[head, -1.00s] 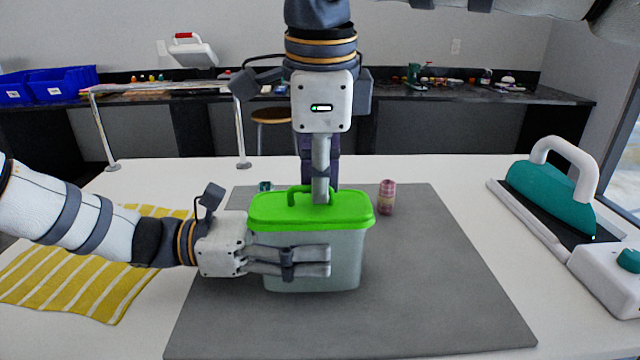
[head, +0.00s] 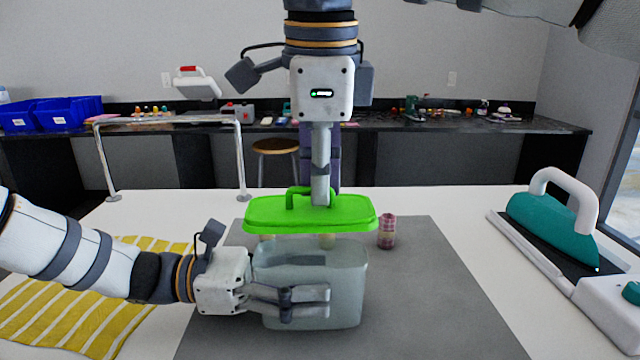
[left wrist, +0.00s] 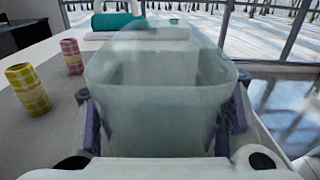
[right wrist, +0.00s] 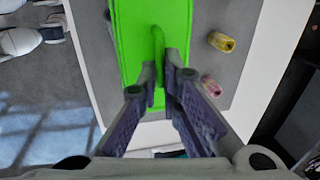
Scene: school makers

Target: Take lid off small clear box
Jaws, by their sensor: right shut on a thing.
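The small clear box (head: 345,262) stands upright on the grey mat, its top open. It also shows in the left wrist view (left wrist: 160,105). My left gripper (head: 328,302) has its fingers along the box's near side; the left wrist view shows a finger on either side of the box, gripping it. The green lid (head: 340,213) hangs above the box, roughly level and apart from its rim. My right gripper (head: 321,200) points down and is shut on the lid's handle, which also shows between the fingers in the right wrist view (right wrist: 157,62).
A pink checked roll (head: 387,232) stands behind and right of the box; a yellow one shows in the left wrist view (left wrist: 27,90). A teal-and-white press (head: 550,215) is at the right. A yellow striped cloth (head: 75,310) lies at left. The mat (head: 440,300) is clear at right.

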